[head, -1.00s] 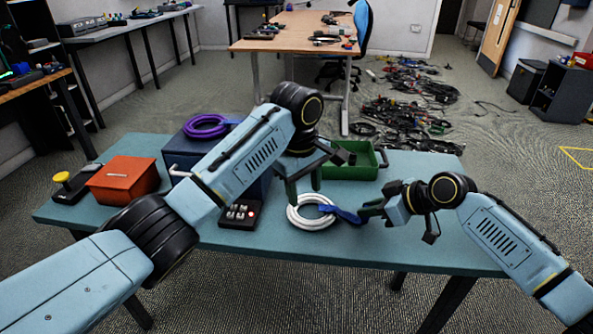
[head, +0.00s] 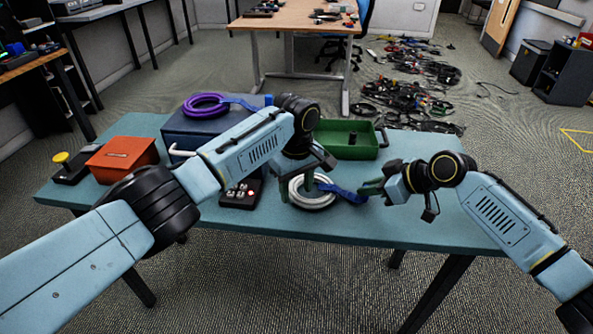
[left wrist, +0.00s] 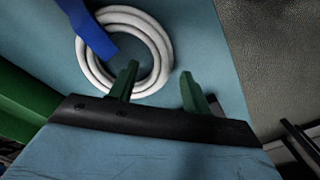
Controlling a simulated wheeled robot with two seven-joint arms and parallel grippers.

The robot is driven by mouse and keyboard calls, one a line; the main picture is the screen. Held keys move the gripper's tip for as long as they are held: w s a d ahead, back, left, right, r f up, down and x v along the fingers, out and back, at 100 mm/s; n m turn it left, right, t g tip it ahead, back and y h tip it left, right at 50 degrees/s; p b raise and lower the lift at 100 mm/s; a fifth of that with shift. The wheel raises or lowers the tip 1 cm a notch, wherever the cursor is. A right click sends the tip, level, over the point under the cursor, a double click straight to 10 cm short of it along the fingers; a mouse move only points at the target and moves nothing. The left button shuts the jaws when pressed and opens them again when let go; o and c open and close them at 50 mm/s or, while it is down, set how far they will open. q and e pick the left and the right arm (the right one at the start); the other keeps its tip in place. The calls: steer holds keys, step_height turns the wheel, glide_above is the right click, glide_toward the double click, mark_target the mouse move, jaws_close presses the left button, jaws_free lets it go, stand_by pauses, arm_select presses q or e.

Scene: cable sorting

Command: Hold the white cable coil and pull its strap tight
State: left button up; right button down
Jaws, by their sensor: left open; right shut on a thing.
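The white cable coil (head: 318,207) lies flat on the teal table, and it also shows in the left wrist view (left wrist: 158,40). Its blue strap (head: 345,193) stretches right from the coil to my right gripper (head: 371,188), which is shut on it. The strap crosses the coil's upper left in the left wrist view (left wrist: 92,32). My left gripper (head: 296,187) is open over the coil's left part. In the left wrist view its fingers (left wrist: 160,78) straddle the ring's edge, one towards the inside, one outside. The arm partly hides the coil; contact is unclear.
A black button box (head: 240,194) stands just left of the coil. A green tray (head: 350,152) is behind it. A blue box (head: 190,130) with a purple coil (head: 205,105) on it and a red box (head: 122,160) stand further left. The table's front right is clear.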

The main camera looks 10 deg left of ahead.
arm_select(q)
steer(key=shift+f, duration=0.8)
steer(key=shift+c, duration=0.5)
jaws_close()
arm_select(e)
steer(key=shift+d, duration=0.7)
steer(key=shift+s+d, duration=0.1)
steer(key=shift+d, duration=1.15)
steer(key=c, duration=1.3)
jaws_free()
steer(key=shift+a, duration=0.1)
